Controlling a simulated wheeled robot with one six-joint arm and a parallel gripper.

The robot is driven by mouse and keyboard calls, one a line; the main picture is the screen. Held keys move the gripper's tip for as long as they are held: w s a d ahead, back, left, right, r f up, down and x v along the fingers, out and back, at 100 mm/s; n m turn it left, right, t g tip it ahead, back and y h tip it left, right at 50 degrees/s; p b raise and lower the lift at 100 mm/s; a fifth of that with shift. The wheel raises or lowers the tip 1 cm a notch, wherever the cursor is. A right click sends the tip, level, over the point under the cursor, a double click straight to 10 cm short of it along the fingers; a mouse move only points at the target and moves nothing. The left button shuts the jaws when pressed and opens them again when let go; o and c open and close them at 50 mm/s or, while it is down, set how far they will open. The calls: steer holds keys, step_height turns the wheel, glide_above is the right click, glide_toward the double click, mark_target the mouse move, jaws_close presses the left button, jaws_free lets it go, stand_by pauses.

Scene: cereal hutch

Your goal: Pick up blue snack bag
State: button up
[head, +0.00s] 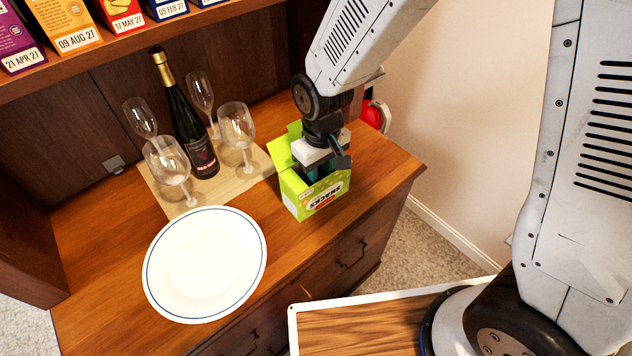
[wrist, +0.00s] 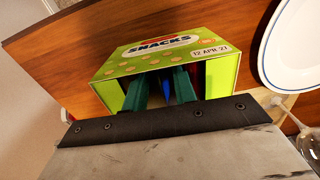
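A green snacks box (head: 318,197) with open flaps stands on the wooden counter. In the wrist view the box (wrist: 215,52) shows its label, and its open top faces my camera. My gripper (head: 316,172) points down into the box. In the wrist view its two teal fingers (wrist: 161,88) are inside the opening, apart from each other. A narrow blue strip, apparently the blue snack bag (wrist: 167,86), shows between them, closer to the right finger. Most of the bag is hidden by the box and fingers. In the head view the bag is hidden.
A white plate (head: 205,264) lies to the left of the box. A dark wine bottle (head: 188,125) and several wine glasses (head: 236,128) stand on a light board (head: 181,207) behind it. A shelf of boxes hangs above. The counter's right edge is close to the box.

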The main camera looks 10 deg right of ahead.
steer(key=f, duration=0.4)
steer(key=shift+w+a+f, duration=0.1)
steer(key=shift+w+f, duration=0.1)
steer(key=shift+f, duration=0.1)
jaws_close()
